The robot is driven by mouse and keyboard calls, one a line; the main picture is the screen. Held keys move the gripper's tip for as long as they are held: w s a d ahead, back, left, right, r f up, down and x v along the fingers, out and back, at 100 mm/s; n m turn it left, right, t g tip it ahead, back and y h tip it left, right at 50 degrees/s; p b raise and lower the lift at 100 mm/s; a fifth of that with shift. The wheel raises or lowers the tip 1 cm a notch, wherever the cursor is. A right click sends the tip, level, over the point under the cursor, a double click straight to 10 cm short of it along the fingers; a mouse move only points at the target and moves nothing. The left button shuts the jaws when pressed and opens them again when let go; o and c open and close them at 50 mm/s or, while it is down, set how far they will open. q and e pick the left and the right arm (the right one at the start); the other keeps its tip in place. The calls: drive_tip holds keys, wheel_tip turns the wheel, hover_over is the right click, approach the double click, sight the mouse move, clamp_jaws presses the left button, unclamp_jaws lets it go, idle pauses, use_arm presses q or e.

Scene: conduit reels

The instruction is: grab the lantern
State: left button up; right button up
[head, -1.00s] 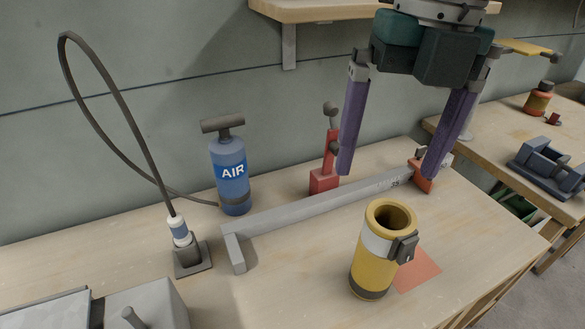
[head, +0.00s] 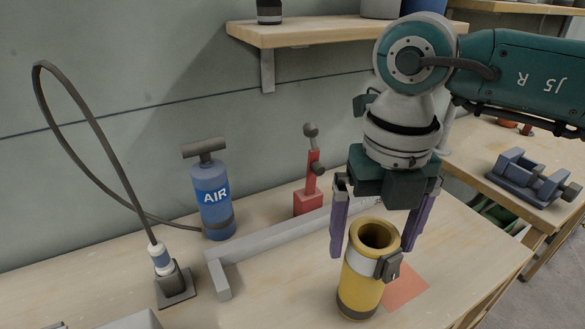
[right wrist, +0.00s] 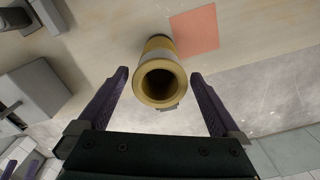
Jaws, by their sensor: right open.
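The lantern (head: 360,278) is a yellow upright cylinder with a pale band, a dark base and a dark switch block on its side. It stands on the workbench, and its open top faces up. My right gripper (head: 373,249) points down over it with its two purple fingers spread. In the right wrist view, the lantern (right wrist: 159,84) shows between the fingers (right wrist: 160,75), with a gap on each side. The gripper is open and holds nothing.
A grey angled bar (head: 270,242) lies behind the lantern. A red stand (head: 309,200) and a blue AIR cylinder (head: 212,198) are near the wall. An orange patch (head: 405,288) lies beside the lantern. A shelf (head: 320,32) hangs above. The bench front left of the lantern is clear.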

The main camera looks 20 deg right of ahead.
drive_tip(key=shift+c, duration=0.2)
clamp_jaws()
idle(0.5)
drive_tip(key=shift+r, duration=0.1)
